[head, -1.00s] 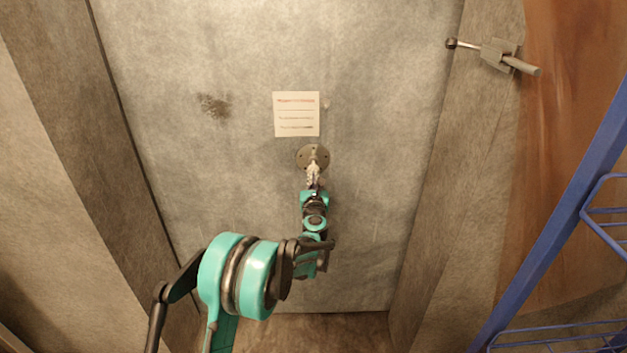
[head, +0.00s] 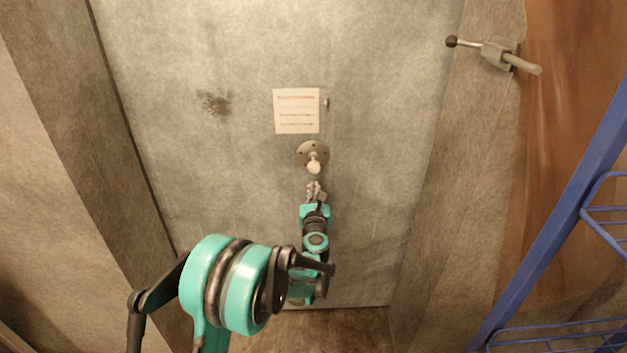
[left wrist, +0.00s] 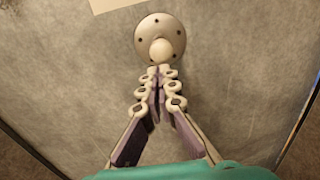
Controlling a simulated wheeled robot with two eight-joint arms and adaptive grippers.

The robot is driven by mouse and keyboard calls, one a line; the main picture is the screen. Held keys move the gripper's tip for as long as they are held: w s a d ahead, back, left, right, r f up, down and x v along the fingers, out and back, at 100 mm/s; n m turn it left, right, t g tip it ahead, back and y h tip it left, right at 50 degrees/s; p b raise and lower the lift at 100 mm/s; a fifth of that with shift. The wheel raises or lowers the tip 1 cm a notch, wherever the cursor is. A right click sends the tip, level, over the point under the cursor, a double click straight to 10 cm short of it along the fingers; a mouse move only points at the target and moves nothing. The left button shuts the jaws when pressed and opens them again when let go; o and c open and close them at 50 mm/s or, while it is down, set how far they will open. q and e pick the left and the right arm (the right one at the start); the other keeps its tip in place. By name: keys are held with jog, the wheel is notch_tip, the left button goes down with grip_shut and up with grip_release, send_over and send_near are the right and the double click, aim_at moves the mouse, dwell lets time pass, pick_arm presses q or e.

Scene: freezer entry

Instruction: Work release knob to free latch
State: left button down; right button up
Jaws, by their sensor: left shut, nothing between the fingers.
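The release knob (head: 314,167) is a pale rounded knob on a round metal plate (head: 306,150) fixed to the grey door. It also shows in the left wrist view (left wrist: 161,50), with the bolted plate around it. My left gripper (head: 314,186) is just below the knob in the head view, apart from it. In the left wrist view its fingertips (left wrist: 162,70) are together, right under the knob, with nothing between them. The latch (head: 497,54), a grey metal block with a bar and a dark ball end, sits on the right door frame. My right gripper is not in view.
The door (head: 380,130) bears a paper notice (head: 297,111) above the knob and a dark stain (head: 214,103). A blue wire rack (head: 560,200) stands at the right. Open space lies in front of the door.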

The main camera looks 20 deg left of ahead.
pick_arm(q)
jog(key=v, duration=0.3)
jog(key=shift+f, duration=0.1)
dwell(0.9)
